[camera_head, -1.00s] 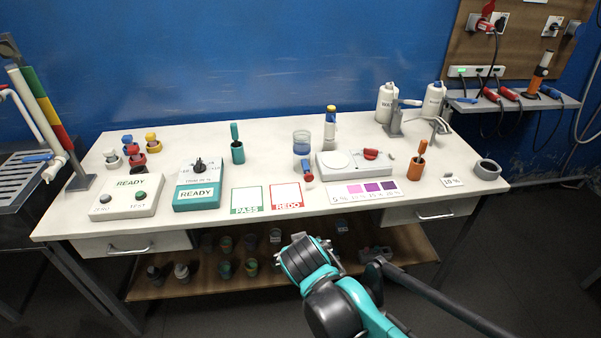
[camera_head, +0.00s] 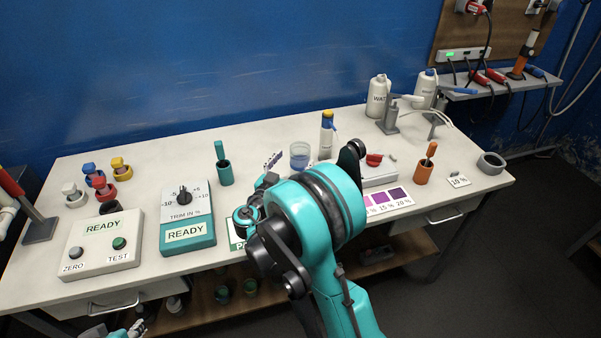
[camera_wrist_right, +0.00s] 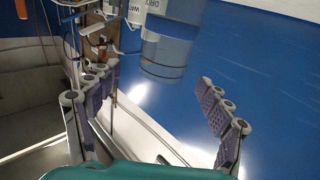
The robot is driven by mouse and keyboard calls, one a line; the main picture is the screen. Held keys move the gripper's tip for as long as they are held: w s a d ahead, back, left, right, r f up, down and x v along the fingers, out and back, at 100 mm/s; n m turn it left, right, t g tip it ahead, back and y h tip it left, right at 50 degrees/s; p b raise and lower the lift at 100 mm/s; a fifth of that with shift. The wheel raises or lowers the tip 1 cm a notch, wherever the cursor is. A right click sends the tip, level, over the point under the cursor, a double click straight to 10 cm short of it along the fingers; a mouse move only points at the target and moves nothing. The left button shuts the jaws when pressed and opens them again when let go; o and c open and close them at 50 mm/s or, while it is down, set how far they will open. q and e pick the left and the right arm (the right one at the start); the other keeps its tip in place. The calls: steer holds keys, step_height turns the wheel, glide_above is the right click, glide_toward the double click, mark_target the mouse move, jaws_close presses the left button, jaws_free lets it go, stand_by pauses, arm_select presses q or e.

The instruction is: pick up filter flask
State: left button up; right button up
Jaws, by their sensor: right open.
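A clear round vessel with bluish liquid (camera_head: 299,155) stands upright on the white table in the head view; I take it for the filter flask. My right gripper (camera_wrist_right: 157,76) is open and empty, with two purple-padded fingers apart. In the head view, one finger of the right gripper (camera_head: 272,161) shows left of the vessel; my arm hides the rest. A small part of my left gripper (camera_head: 138,328) shows at the bottom left edge; its jaws are unclear.
A white bottle with a yellow top (camera_head: 327,135) stands just right of the vessel. White wash bottles (camera_head: 378,97) stand behind. The table's (camera_head: 140,187) middle left is fairly clear.

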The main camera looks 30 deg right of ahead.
mark_target(300, 147)
steer(key=b+x, duration=0.1)
steer(key=x, duration=0.4)
steer(key=shift+w+a+b, duration=0.1)
steer(key=shift+a+b, duration=0.05)
steer(key=shift+b, duration=0.2)
steer(key=shift+w+d, duration=0.25)
steer(key=shift+r, duration=0.1)
jaws_close()
